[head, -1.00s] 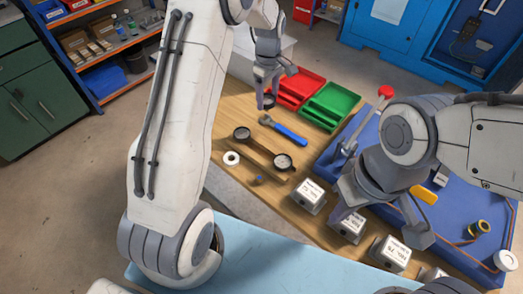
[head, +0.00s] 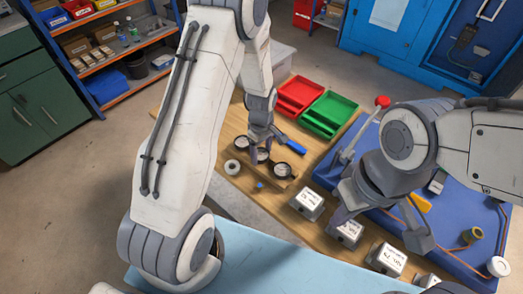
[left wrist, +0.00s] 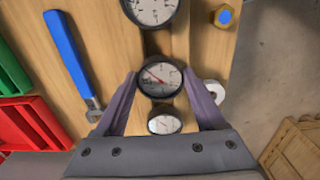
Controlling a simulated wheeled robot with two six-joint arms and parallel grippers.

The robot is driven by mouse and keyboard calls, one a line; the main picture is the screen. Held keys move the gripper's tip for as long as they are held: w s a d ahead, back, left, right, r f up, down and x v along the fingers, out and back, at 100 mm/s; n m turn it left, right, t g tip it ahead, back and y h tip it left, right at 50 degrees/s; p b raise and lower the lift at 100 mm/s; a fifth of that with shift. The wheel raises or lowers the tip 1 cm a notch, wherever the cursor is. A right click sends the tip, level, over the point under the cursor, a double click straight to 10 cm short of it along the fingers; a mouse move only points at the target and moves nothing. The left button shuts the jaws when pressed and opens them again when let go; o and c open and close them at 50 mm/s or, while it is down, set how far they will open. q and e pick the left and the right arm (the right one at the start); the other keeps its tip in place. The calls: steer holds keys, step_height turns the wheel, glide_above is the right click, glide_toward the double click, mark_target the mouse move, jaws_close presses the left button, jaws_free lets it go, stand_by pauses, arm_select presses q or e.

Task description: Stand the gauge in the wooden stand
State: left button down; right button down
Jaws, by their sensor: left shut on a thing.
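The wooden stand (head: 284,183) lies on the bench with a round black-rimmed gauge at each end, one at the left end (head: 241,143) and one at the right end (head: 283,170). My left gripper (head: 261,145) is shut on another gauge (left wrist: 160,79), white-faced with a red needle, at the middle of the stand between the other two. In the left wrist view the fingers flank this gauge, its dial facing the camera. Whether its lower end is seated in the stand is hidden. My right gripper (head: 383,224) is open and empty above the blue mat's near edge.
A blue-handled wrench (left wrist: 67,55) lies beside the stand, with red (head: 299,92) and green (head: 331,112) trays behind. A white roll (head: 232,167) and a blue-and-brass fitting (left wrist: 224,16) are close by. Several labelled grey blocks line the bench's front right.

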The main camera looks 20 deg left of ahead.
mark_target(262, 154)
arm_select(q)
steer(key=shift+f, duration=0.1)
jaws_free()
step_height(262, 154, up, 12)
steer(key=b, duration=0.1)
steer(key=s+d+r+m, duration=0.3)
steer(key=d+r+m, duration=0.1)
steer(key=d, duration=0.1)
steer(key=s+d+r+m, duration=0.2)
steer(key=s+d+m, duration=0.2)
steer(key=s+m, duration=0.4)
steer(key=s+d+r+m+h, duration=0.1)
steer(key=s+d+r+m, duration=0.2)
steer(key=s+m, duration=0.6)
steer(key=s+d, duration=0.2)
steer(key=s, duration=0.1)
steer(key=shift+s, duration=0.35)
steer(key=shift+r, duration=0.15)
